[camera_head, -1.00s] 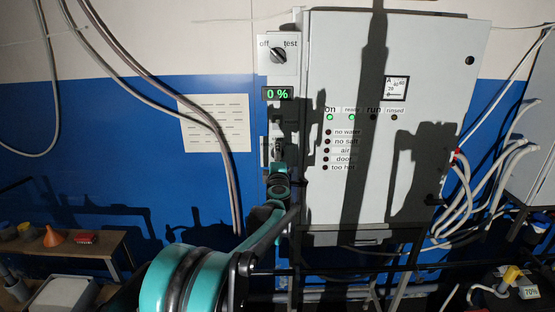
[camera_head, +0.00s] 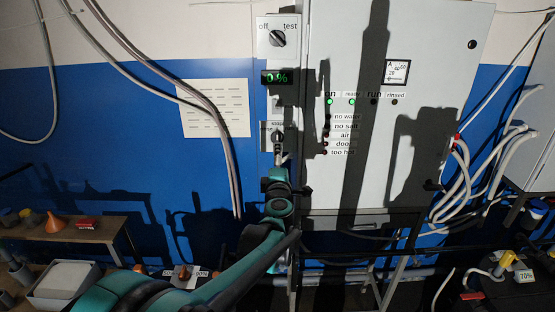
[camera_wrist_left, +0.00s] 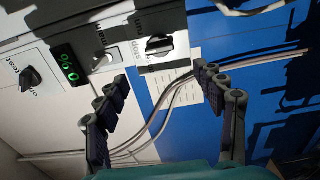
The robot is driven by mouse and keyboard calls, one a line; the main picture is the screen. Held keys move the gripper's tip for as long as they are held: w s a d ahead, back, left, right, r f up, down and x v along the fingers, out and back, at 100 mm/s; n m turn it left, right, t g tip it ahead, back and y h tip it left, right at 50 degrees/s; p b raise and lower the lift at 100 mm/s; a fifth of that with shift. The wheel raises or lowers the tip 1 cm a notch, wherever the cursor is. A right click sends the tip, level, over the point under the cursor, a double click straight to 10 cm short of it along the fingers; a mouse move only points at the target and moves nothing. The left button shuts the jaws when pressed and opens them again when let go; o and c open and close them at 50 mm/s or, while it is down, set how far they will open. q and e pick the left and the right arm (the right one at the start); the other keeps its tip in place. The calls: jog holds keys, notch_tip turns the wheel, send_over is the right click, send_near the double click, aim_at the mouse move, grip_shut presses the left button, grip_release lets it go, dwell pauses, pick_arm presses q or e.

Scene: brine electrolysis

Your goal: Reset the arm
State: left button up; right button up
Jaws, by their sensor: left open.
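My left arm (camera_head: 265,245) reaches up from the bottom left in the head view. Its gripper (camera_head: 281,160) is in front of the narrow panel left of the grey cabinet (camera_head: 440,120), just below a small dark knob (camera_head: 278,137). In the left wrist view the gripper (camera_wrist_left: 160,88) has its two dark fingers wide apart, with nothing between them. Beyond them are a black rotary knob (camera_wrist_left: 158,45) by a "stop" label, and the off/test knob (camera_wrist_left: 30,77). The off/test knob also shows in the head view (camera_head: 278,38). My right gripper is out of view.
The green display (camera_head: 277,77) reads about 0 %. A paper sheet (camera_head: 214,108) and cables hang on the wall. A low bench (camera_head: 100,235) stands left. A red-knobbed box (camera_head: 183,275) sits near my arm.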

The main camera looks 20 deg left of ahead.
pick_arm(q)
jog(key=s+d+f+m+h+b, duration=0.5)
jog(key=s+d+f+m+b, duration=0.15)
jog(key=d+m, duration=0.2)
jog(key=s+d+f+m+h+b, duration=0.5)
jog(key=d+f+m+b, duration=0.15)
jog(key=d, duration=0.25)
jog(key=s+a+f+m+g+y+b, duration=0.1)
jog(key=s+f+m+g+b, duration=0.3)
jog(key=s+f, duration=0.6)
jog(key=s+a+f+m+g+y+b, duration=0.1)
jog(key=s+f+m+g+b, duration=0.3)
jog(key=s+f, duration=0.7)
notch_tip(320, 180, down, 7)
jog(key=shift+s+f+g+b, duration=0.1)
jog(key=shift+s+g+b, duration=0.15)
jog(key=shift+g+b, duration=0.3)
